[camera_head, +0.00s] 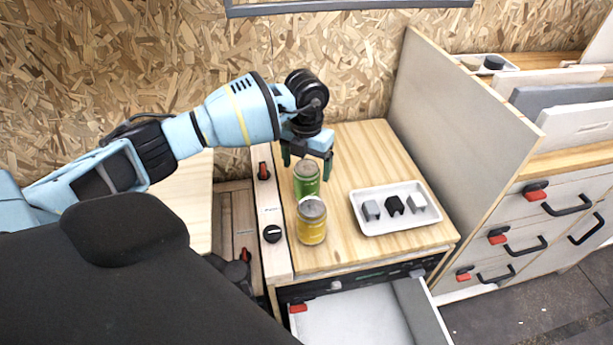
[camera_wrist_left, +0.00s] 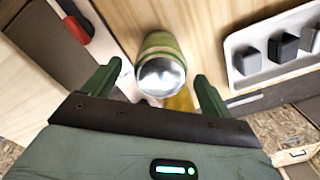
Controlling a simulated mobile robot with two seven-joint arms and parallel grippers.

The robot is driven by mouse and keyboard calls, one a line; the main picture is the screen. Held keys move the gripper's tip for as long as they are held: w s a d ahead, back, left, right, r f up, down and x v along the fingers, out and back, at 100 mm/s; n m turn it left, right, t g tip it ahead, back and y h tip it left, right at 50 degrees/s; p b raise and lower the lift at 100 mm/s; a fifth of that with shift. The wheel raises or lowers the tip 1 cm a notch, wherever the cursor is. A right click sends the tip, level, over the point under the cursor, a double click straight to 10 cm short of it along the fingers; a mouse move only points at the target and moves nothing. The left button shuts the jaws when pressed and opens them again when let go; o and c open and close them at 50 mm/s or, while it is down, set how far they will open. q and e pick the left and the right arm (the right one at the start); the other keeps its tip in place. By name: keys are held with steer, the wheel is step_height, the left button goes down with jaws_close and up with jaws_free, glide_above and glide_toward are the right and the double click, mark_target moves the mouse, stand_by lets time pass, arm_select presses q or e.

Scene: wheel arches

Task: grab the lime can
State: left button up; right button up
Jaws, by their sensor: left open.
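The lime can (camera_head: 307,182) is green with a silver top and stands upright on the wooden cabinet top, just behind the yellow can (camera_head: 312,224). My left gripper (camera_head: 307,163) is open and comes down over the lime can from above. In the left wrist view the lime can (camera_wrist_left: 160,62) shows between and a little beyond the two green fingers of the gripper (camera_wrist_left: 157,82), with a gap on each side. The yellow can (camera_wrist_left: 180,100) is partly hidden behind the lime can there. My right gripper is not in view.
A white tray (camera_head: 397,228) with several small blocks lies to the right of the cans. A tall panel (camera_head: 452,150) stands at the right edge of the top. A drawer (camera_head: 365,315) is open below. The wooden top behind the lime can is clear.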

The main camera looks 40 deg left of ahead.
arm_select(q)
steer(key=shift+f, duration=1.3)
steer(key=shift+c, duration=0.5)
steer(key=shift+r, duration=0.1)
steer(key=c, duration=1.2)
steer(key=shift+w+r, duration=0.1)
steer(key=shift+r, duration=0.55)
step_height(320, 180, up, 2)
steer(key=shift+r, duration=0.15)
steer(key=d, duration=0.5)
steer(key=s+d+r, duration=0.1)
steer(key=d, duration=0.4)
steer(key=s+d, duration=0.1)
steer(key=d, duration=0.5)
steer(key=shift+s+r+b, duration=0.1)
steer(key=shift+r+b, duration=0.1)
steer(key=shift+b, duration=0.15)
